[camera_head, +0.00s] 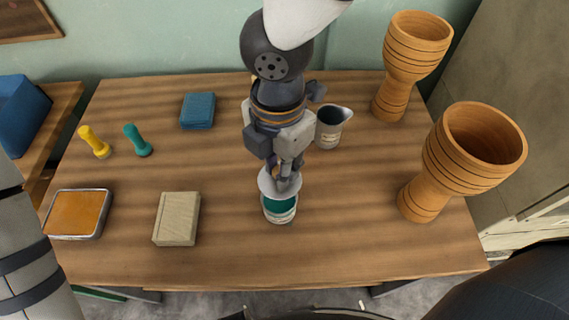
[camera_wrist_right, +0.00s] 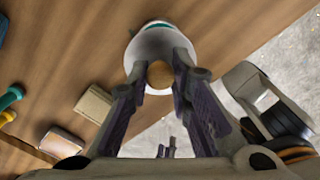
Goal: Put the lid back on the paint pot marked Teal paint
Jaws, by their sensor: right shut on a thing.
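The paint pot (camera_head: 280,215) is a small white can with teal paint, near the front middle of the table; its label is too small to read. My right gripper (camera_head: 285,176) is shut on the pale round lid (camera_head: 266,183) and holds it by its knob. The lid is over the pot's far side, and teal paint shows in front of it. In the right wrist view the lid (camera_wrist_right: 140,62) and its tan knob (camera_wrist_right: 160,74) sit between the fingers, with a teal edge of the pot beyond. I cannot tell whether lid and rim touch. My left gripper is out of view.
A grey jug (camera_head: 329,127) stands behind the pot. Two wooden goblet drums (camera_head: 400,75) (camera_head: 443,165) stand on the right. A beige block (camera_head: 177,219), orange tray (camera_head: 107,212), blue block (camera_head: 198,110), yellow tool (camera_head: 94,141) and teal tool (camera_head: 138,140) lie on the left.

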